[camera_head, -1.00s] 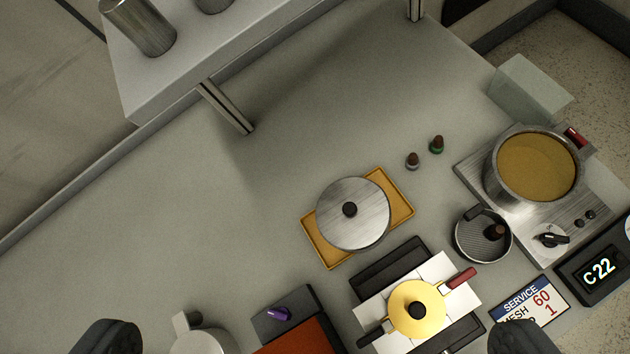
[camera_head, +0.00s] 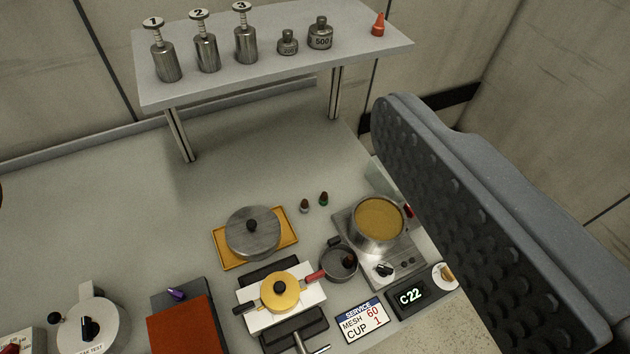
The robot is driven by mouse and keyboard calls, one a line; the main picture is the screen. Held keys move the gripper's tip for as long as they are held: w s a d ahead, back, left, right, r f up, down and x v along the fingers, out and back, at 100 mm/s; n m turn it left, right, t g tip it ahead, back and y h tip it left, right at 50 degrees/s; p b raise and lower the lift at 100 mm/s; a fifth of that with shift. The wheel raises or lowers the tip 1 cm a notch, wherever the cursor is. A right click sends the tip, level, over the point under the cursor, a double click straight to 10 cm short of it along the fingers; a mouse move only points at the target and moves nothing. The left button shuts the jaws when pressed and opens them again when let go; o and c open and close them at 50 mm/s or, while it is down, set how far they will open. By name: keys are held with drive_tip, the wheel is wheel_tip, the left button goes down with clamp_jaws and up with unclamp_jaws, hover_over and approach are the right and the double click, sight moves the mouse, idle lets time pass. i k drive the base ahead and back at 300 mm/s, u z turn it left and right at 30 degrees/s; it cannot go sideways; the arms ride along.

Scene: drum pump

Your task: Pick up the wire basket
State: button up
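I cannot pick out a wire basket for certain. A small dark round cup with a short handle (camera_head: 340,263) sits on the counter left of the hotplate; its mesh, if any, is too small to tell. One finger of my gripper (camera_head: 480,215), a large dark grey studded pad, fills the right side of the view. Nothing lies against its studded face. Only a dark sliver shows at the left edge, perhaps the other finger. The gripper looks wide open and empty, above the counter. The pad hides the counter's right end.
A pot of yellow-brown liquid (camera_head: 379,222) stands on the hotplate (camera_head: 402,262). A lidded grey pan (camera_head: 252,238) sits on an orange tray (camera_head: 225,255). A yellow lidded pan (camera_head: 278,296) is in front. A raised shelf (camera_head: 285,62) holds several metal weights. The counter's left middle is clear.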

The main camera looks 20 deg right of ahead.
sight(332, 257)
drive_tip(key=z, duration=0.5)
drive_tip(key=k, duration=0.65)
drive_tip(key=z, duration=0.2)
drive_tip(key=i, duration=1.1)
drive_tip(key=u, duration=0.4)
